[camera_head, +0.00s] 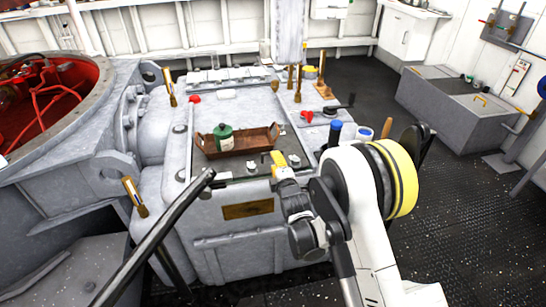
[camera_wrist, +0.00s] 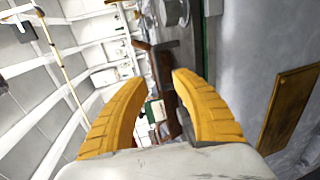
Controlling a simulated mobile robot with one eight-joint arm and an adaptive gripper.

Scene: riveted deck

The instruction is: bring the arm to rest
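My white arm with a black and yellow joint reaches in from the lower right of the head view. My gripper (camera_head: 279,160) is at the front edge of the grey machine top, in front of the brown tray. In the wrist view its two yellow fingers (camera_wrist: 157,82) stand apart with nothing gripped between them. The gripper looks tilted, and I cannot tell whether it touches the machine's edge.
The grey machine (camera_head: 215,225) bears a brown tray (camera_head: 253,141) with a green canister (camera_head: 224,138) in it. Several handles and a blue-capped item (camera_head: 335,126) stand around it. A brass plate (camera_wrist: 290,105) is on its front. Dark floor (camera_head: 480,190) is open at right.

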